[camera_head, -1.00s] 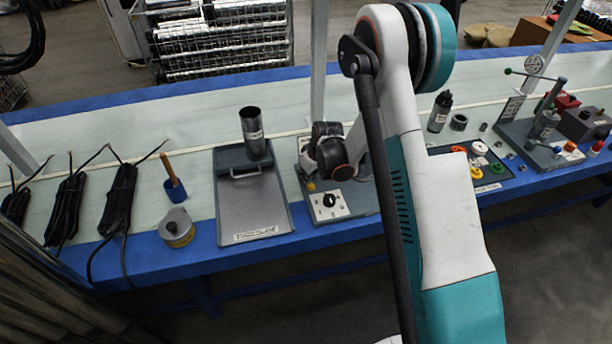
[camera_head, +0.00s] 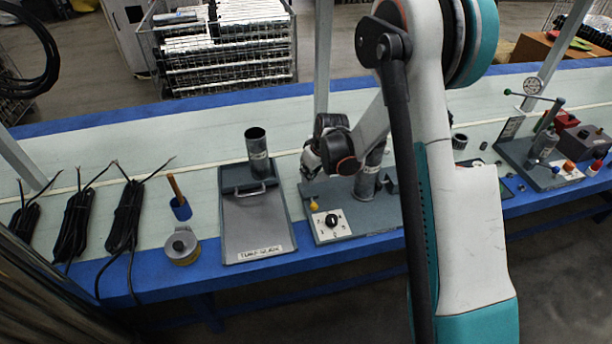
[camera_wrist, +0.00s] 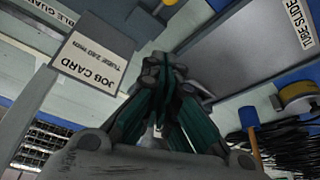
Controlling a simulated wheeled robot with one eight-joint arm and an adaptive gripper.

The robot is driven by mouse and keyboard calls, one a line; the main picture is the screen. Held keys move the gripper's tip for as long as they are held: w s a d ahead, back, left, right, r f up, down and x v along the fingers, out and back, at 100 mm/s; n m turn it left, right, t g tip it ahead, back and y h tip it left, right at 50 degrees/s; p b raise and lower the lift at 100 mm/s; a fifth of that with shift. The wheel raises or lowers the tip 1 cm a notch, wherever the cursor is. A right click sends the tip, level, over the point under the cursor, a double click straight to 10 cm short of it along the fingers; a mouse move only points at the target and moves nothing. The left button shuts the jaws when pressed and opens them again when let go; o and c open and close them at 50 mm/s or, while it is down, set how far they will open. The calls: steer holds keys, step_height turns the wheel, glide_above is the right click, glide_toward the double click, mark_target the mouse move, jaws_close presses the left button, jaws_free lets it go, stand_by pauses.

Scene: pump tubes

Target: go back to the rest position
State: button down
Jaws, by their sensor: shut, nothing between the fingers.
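My gripper (camera_head: 311,160) is at the end of my bent arm, above the bench near the station with the black dial; its fingers are small and partly hidden in the head view. In the wrist view my gripper (camera_wrist: 166,85) shows its dark green fingers together, with nothing held between them. A grey metal tube (camera_head: 369,180) stands upright on the dial station (camera_head: 332,224), just right of my gripper and partly behind my arm. Another dark tube (camera_head: 258,152) stands on the tube slide (camera_head: 255,220), left of my gripper.
A fixture with a green-knobbed lever (camera_head: 545,140) stands at right. A job card (camera_wrist: 92,62) shows in the wrist view.

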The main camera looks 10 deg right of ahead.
steer(key=shift+r, duration=0.2)
stand_by(0.4)
steer(key=s+r+m+t+h, duration=0.1)
steer(key=s+r, duration=0.5)
steer(key=r, duration=0.4)
steer(key=s+r+m, duration=0.1)
steer(key=s+r, duration=0.5)
steer(key=r, duration=0.5)
steer(key=s+r+m+t, duration=0.1)
steer(key=s+r, duration=0.1)
steer(key=s, duration=0.8)
steer(key=s+d+r+m+t+h, duration=0.1)
steer(key=s+r+m, duration=0.1)
steer(key=s, duration=0.8)
steer(key=shift+s+d+r, duration=0.2)
steer(key=shift+s+r, duration=0.2)
steer(key=shift+r, duration=0.3)
